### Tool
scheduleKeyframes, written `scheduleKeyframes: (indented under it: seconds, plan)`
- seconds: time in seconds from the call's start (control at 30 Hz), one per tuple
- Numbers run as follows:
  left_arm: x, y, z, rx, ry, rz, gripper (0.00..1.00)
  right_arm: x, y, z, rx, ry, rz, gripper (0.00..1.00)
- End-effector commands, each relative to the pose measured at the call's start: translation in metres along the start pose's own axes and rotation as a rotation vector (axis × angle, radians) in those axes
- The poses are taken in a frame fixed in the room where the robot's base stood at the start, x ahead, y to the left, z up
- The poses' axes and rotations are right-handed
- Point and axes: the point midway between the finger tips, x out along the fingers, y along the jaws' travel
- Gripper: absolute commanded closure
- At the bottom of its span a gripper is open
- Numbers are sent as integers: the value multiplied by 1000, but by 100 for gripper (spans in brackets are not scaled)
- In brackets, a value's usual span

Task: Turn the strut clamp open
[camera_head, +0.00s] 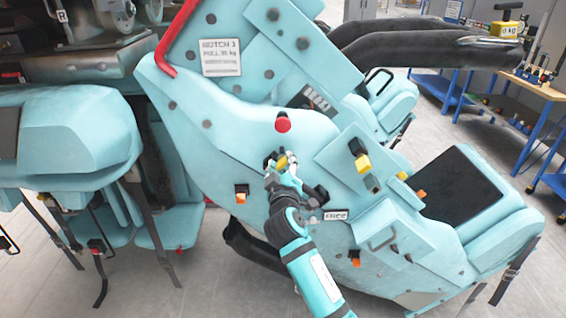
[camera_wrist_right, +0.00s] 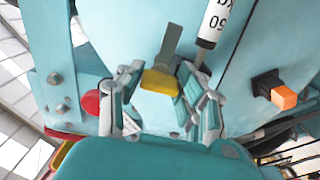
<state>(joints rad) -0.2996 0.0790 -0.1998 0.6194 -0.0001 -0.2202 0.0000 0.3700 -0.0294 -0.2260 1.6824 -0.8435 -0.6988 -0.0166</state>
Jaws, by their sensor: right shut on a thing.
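The clamp handle is a grey lever with a yellow end (camera_wrist_right: 160,82), seen in the right wrist view against the teal car body. My right gripper (camera_wrist_right: 160,74) is shut on the yellow end, with a finger on each side. In the head view, my right gripper (camera_head: 281,163) reaches up from below to the car's side, and a bit of the yellow end (camera_head: 282,161) shows at its fingertips. The clamp's base is hard to make out. My left gripper is not in view.
A red knob (camera_head: 283,124) sits just above the gripper. A second yellow-tipped part (camera_head: 362,162) is to the right. Orange-tipped blocks (camera_head: 241,194) stick out nearby. A workbench (camera_head: 535,85) stands back right.

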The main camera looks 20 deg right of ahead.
Motion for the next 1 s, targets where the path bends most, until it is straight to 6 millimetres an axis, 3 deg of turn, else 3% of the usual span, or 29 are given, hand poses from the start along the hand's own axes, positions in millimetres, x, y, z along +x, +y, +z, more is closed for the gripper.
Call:
scheduleKeyframes:
  seconds: [0.63,0.67,0.7,0.83,1.0]
  plan:
    - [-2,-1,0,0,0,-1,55,0,1,-2,-49,4,1,96]
    - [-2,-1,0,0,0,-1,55,0,1,-2,-49,4,1,61]
    - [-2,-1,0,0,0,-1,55,0,1,-2,-49,4,1,56]
    - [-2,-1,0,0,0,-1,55,0,0,-1,-49,3,1,40]
    - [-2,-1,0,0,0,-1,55,0,0,-1,-49,2,0,40]
